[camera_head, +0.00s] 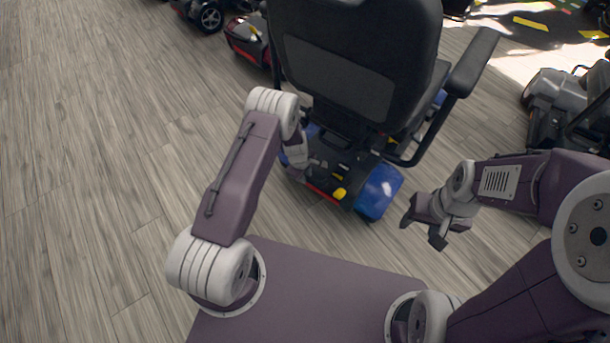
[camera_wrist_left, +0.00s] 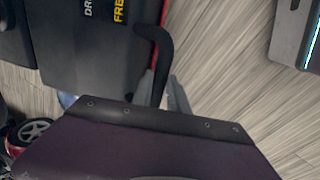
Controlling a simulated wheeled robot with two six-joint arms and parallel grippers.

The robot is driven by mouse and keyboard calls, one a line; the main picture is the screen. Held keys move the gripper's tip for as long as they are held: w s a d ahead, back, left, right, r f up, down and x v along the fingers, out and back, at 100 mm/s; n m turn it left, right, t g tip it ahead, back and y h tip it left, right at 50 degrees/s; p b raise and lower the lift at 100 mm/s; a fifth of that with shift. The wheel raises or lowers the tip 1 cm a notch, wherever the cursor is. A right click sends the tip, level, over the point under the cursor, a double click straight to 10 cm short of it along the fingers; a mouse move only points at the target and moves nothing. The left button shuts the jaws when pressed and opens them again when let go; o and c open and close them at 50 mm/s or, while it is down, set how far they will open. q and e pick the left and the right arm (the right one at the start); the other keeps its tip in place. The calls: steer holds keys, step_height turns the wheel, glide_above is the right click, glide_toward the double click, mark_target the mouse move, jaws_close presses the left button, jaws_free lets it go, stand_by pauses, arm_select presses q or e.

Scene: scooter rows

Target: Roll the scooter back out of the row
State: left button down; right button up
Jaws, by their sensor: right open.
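The scooter (camera_head: 352,75) stands with its black seat back toward me and its blue and black rear body (camera_head: 380,190) just ahead of my base. In the left wrist view, a curved black lever (camera_wrist_left: 160,55) stands beside white "DR" and yellow "FRE" lettering, the rest cut off or hidden. My left gripper (camera_head: 297,170) is low at the left of the scooter's rear.
A red scooter (camera_head: 248,40) and a dark wheeled one (camera_head: 205,14) stand at the upper left. A grey scooter (camera_head: 555,95) stands at the right. The wood-plank floor (camera_head: 90,170) is clear on the left. Yellow floor markings (camera_head: 530,23) lie at the upper right.

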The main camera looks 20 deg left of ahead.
arm_select(q)
steer(key=c, duration=1.3)
jaws_free()
steer(key=shift+r, duration=0.1)
step_height(320, 180, up, 9)
steer(key=s+p, duration=0.1)
steer(key=p, duration=0.3)
steer(key=shift+s+a+p, duration=0.25)
steer(key=shift+s+p, duration=0.05)
steer(key=shift+s, duration=0.1)
steer(key=shift+f, duration=0.2)
